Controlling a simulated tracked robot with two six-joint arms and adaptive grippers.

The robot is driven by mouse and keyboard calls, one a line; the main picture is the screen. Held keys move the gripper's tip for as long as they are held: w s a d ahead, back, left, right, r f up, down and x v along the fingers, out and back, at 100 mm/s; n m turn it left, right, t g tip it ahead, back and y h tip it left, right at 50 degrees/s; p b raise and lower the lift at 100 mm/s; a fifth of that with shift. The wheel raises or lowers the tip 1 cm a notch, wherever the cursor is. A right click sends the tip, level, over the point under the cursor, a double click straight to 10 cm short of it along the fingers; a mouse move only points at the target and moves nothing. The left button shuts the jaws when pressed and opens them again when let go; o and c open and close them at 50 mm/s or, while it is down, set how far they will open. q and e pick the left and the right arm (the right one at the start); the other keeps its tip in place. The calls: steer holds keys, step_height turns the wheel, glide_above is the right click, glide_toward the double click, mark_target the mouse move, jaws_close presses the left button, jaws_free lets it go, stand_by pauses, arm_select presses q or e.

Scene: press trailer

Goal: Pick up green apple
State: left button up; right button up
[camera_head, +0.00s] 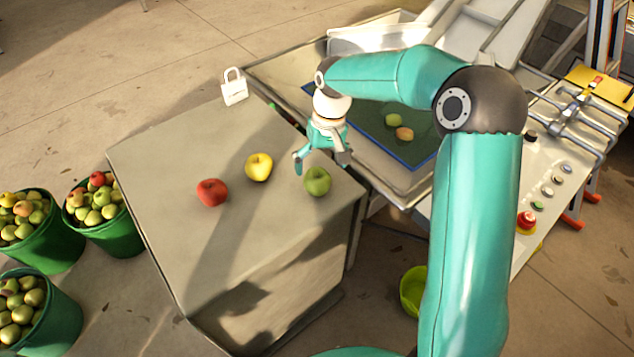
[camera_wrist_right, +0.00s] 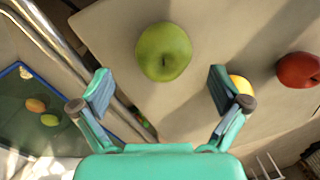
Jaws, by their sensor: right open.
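The green apple (camera_head: 317,181) sits on the right side of the grey cabinet top (camera_head: 150,150), near its edge. In the right wrist view the green apple (camera_wrist_right: 163,52) lies beyond the fingertips, roughly between them in the picture. My right gripper (camera_head: 320,163) is open and empty, just above and behind the apple in the head view. It does not appear to touch the apple. Its two spread fingers (camera_wrist_right: 160,90) also show in the right wrist view. My left gripper is not in view.
A yellow apple (camera_head: 258,167) and a red apple (camera_head: 212,192) lie left of the green one. A white padlock-shaped object (camera_head: 234,87) stands at the back edge. A tray with a blue-edged mat (camera_head: 375,125) lies right. Green buckets of apples (camera_head: 120,236) stand left.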

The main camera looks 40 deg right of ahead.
mark_target(317, 182)
steer(key=shift+a+f, duration=0.2)
steer(key=shift+f, duration=0.8)
steer(key=shift+a+f, duration=0.15)
steer(key=shift+f, duration=0.85)
steer(key=shift+a+f, duration=0.2)
steer(key=shift+f, duration=0.8)
steer(key=c, duration=1.4)
steer(key=shift+o, duration=0.2)
steer(key=shift+r, duration=0.15)
step_height(317, 182, up, 20)
steer(key=p, duration=0.1)
